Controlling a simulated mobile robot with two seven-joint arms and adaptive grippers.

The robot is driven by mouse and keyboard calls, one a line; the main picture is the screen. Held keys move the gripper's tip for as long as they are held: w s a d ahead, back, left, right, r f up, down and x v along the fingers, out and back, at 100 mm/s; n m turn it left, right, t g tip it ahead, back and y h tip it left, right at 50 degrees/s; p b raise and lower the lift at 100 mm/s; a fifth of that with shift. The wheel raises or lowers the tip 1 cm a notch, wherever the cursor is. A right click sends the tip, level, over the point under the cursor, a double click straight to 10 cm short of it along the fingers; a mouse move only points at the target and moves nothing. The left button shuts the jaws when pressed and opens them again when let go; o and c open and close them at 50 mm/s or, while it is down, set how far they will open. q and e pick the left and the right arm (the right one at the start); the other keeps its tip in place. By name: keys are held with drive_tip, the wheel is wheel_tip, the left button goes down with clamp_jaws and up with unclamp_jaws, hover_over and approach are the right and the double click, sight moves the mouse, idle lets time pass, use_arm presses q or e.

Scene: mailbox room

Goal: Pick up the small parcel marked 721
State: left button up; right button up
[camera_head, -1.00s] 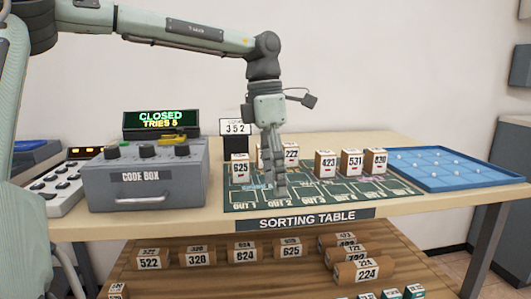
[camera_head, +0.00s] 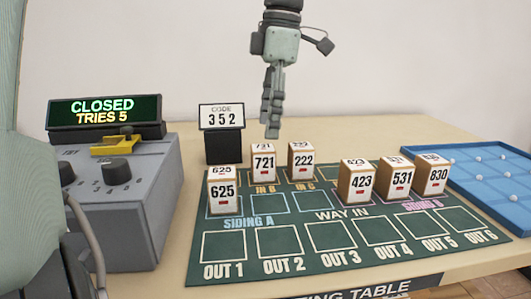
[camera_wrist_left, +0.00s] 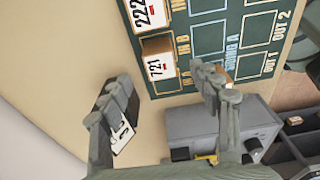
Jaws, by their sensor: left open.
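The small parcel marked 721 (camera_head: 264,163) is a brown box with a white label, upright at IN B on the green sorting mat. In the left wrist view the 721 parcel (camera_wrist_left: 158,66) lies ahead of the gap between my fingers. My left gripper (camera_head: 271,132) is open and empty, pointing down, above and apart from the parcel; its fingers overlap each other in the head view. In the left wrist view the two fingers of my left gripper (camera_wrist_left: 163,82) are wide apart. My right gripper is not in view.
Parcel 222 (camera_head: 301,161) stands close right of 721, and 625 (camera_head: 223,190) stands front left. Parcels 423, 531 and 830 are farther right. The code 352 sign (camera_head: 222,118) stands behind left. The code box (camera_head: 125,215) is left, a blue tray (camera_head: 490,208) right.

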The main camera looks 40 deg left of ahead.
sight(264, 147)
use_arm(q)
drive_tip(key=shift+a+f, duration=0.1)
drive_tip(key=shift+f, duration=0.1)
drive_tip(key=f, duration=0.4)
drive_tip(key=s+f, duration=0.1)
drive_tip(key=f, duration=0.1)
drive_tip(key=shift+a+f+b, duration=0.1)
drive_tip(key=shift+a+b, duration=0.15)
drive_tip(key=shift+b, duration=0.05)
drive_tip(key=shift+f, duration=0.5)
drive_tip(key=c, duration=1.3)
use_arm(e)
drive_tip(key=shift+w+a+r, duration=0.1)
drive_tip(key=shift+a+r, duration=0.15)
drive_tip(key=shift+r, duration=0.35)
use_arm(q)
drive_tip(key=shift+r, duration=0.1)
